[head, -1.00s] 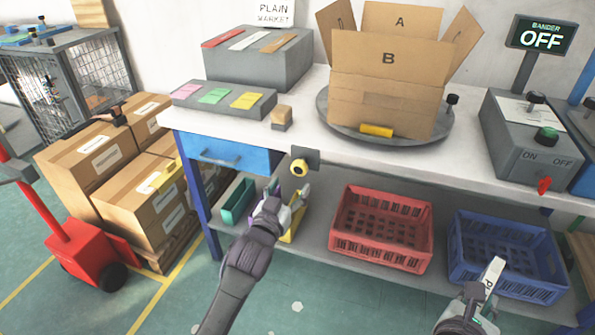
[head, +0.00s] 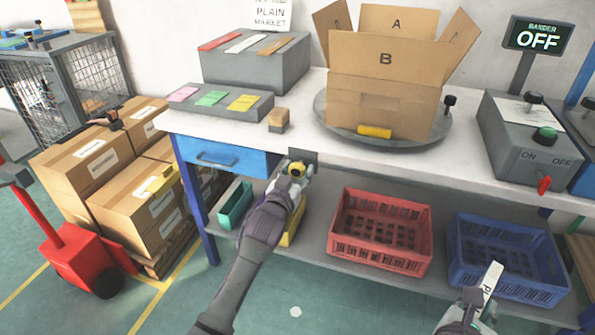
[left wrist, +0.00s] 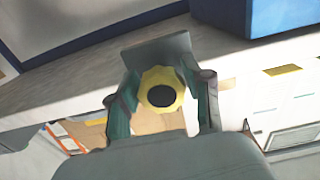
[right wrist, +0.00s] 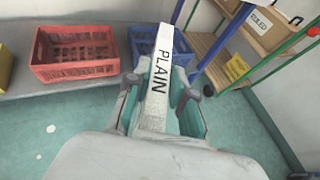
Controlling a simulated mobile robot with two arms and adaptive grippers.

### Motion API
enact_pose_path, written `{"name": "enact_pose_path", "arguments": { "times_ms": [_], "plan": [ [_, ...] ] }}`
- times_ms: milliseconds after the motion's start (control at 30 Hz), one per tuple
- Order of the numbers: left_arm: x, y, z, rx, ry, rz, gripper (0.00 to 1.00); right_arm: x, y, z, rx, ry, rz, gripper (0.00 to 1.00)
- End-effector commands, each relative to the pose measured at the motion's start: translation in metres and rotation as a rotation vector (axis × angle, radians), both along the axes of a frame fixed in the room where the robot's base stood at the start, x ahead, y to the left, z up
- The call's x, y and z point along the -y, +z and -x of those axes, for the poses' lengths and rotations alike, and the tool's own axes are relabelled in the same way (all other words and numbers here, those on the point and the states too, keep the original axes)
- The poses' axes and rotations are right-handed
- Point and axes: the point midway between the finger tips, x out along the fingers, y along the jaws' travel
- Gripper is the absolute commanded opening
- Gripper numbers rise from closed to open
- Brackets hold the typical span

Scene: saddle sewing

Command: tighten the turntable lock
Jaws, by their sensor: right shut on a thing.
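The turntable lock is a yellow knob with a dark centre (head: 297,169) on a grey plate at the bench's front edge. My left gripper (head: 293,177) is at this knob. In the left wrist view the knob (left wrist: 161,90) sits between two spread fingers, with a gap visible at least on one side. The grey turntable (head: 335,128) lies on the bench and carries an open cardboard box (head: 385,85) marked A and B. My right gripper (right wrist: 163,95) is shut on a white strip reading PLAIN (right wrist: 158,75), held out in front of the blue crate.
A red crate (head: 380,262) and a blue crate (head: 500,285) stand on the lower shelf. A control box (head: 525,155) is at the bench's right, under a sign reading OFF (head: 540,38). A blue drawer (head: 222,158) is left of the knob. Stacked cartons (head: 95,160) stand farther left.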

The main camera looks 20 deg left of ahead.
Motion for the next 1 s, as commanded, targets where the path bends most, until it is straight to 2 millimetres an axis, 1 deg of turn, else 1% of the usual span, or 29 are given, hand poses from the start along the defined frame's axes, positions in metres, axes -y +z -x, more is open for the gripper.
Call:
{"name": "enact_pose_path", "arguments": {
  "times_ms": [33, 200, 367, 567, 767, 1000],
  "plan": [
    [0.0, 0.0, 0.0, 0.0, 0.0, 0.0, 0.36, 0.0, 0.001, 0.0, 0.003, 0.0, 0.001, 0.0],
    [0.0, 0.0, 0.0, 0.0, 0.0, 0.0, 0.09, 0.0, 0.001, 0.0, 0.003, 0.0, 0.001, 0.0],
    [0.0, 0.0, 0.0, 0.0, 0.0, -0.008, 0.09, 0.0, 0.002, 0.0, 0.003, 0.001, 0.0, 0.0],
    [0.0, 0.001, 0.0, 0.002, 0.0, -0.063, 0.09, 0.0, 0.007, 0.0, 0.003, 0.0, 0.001, 0.0],
    [-0.001, 0.002, 0.0, 0.005, 0.0, -0.195, 0.09, 0.0, 0.017, 0.0, 0.003, 0.0, 0.001, 0.0],
    [-0.002, 0.003, 0.0, 0.013, -0.001, -0.414, 0.09, 0.0, 0.03, 0.0, 0.003, 0.0, 0.001, 0.0]
  ]
}}
